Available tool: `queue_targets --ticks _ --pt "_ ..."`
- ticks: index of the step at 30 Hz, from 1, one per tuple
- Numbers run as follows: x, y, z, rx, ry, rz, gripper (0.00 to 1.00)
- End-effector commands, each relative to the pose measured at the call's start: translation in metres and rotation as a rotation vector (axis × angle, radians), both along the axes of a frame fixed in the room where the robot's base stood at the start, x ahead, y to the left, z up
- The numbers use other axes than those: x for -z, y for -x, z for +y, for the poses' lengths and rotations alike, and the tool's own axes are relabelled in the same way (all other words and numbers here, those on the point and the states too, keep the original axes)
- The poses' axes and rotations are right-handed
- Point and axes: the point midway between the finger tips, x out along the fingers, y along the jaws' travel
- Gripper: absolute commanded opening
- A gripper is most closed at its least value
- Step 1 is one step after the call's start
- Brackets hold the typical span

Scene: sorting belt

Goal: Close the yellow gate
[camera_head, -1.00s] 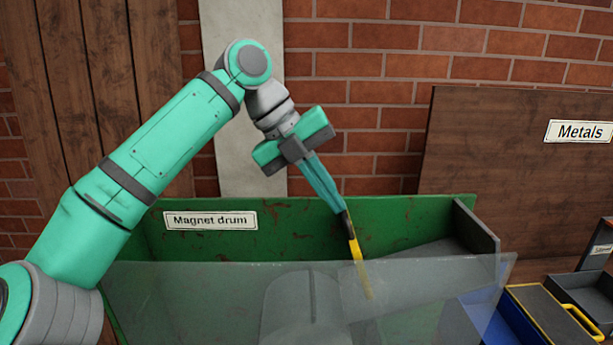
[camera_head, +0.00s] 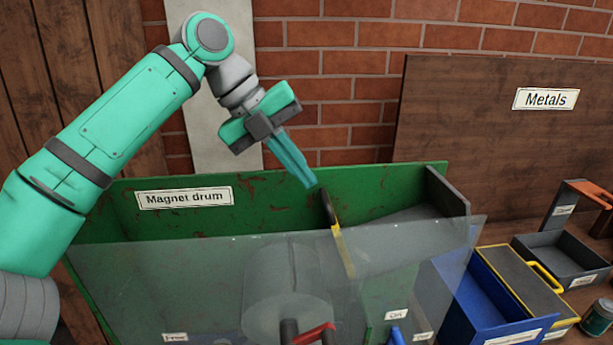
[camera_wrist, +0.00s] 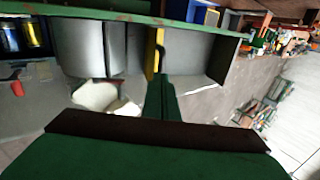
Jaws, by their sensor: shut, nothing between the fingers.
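The yellow gate (camera_head: 343,252) is a narrow yellow bar with a black upper end, seen partly through the clear panel of the green magnet drum housing. It leans slightly, with its upper end to the left. In the wrist view the yellow gate (camera_wrist: 153,55) stands between the grey drum and a grey chute surface. My gripper (camera_head: 311,184) is shut and empty, pointing down and right. Its tips look just above and left of the gate's black end, with a small gap in the head view. In the wrist view my gripper (camera_wrist: 161,78) overlaps the gate's lower end; contact cannot be told.
The green housing wall (camera_head: 285,195) and the clear front panel (camera_head: 190,285) enclose the drum area. A blue bin (camera_head: 470,290) and a grey tray (camera_head: 562,255) stand at right. A red handle (camera_head: 313,334) shows at the bottom.

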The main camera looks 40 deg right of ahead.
Motion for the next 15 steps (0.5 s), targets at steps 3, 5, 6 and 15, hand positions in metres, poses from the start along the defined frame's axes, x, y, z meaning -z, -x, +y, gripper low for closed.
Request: queue_targets --ticks 3,5,6,15 --pt "-0.024 -0.009 0.011 -0.004 0.004 -0.002 0.00" --pt "-0.035 -0.014 0.016 -0.006 0.005 -0.002 0.00" --pt "-0.042 -0.017 0.020 -0.007 0.005 -0.003 0.00" --pt "-0.081 -0.034 0.043 -0.011 0.006 -0.001 0.00"
